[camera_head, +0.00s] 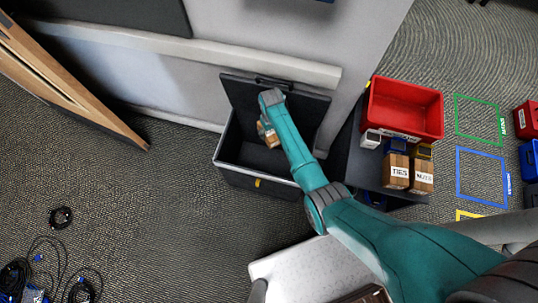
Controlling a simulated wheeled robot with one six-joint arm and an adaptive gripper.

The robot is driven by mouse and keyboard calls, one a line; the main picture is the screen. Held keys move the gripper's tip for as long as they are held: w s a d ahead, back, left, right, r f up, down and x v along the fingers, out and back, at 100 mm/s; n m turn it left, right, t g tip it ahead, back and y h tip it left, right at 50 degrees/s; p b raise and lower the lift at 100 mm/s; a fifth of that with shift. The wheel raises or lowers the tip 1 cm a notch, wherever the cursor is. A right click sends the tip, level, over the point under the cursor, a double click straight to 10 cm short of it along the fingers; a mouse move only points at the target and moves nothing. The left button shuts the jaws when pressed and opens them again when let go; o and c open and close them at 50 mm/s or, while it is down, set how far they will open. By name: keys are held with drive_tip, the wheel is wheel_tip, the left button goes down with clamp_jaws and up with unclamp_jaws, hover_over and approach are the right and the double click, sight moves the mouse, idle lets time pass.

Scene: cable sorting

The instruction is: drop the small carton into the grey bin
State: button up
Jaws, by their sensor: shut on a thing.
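The small brown carton (271,140) is in my gripper (265,128), which is shut on it. My arm's last links hide much of both. They show over the opening of the dark grey bin (256,184), which stands open on the carpet with its lid (240,95) raised against the wall side. The carton appears to be above or inside the bin mouth; its exact height over the bin floor cannot be told.
A red crate (403,108) and two cartons (397,171), one labelled TIES, stand on a dark surface right of the bin. Coloured floor outlines (482,175) lie farther right. Cables (45,265) lie at lower left. A wooden frame (70,85) leans at upper left.

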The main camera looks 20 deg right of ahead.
drive_tip(key=shift+f, duration=1.8)
drive_tip(key=o, duration=1.3)
drive_tip(key=shift+r, duration=0.1)
wheel_tip(320, 180, up, 12)
drive_tip(key=shift+f, duration=0.1)
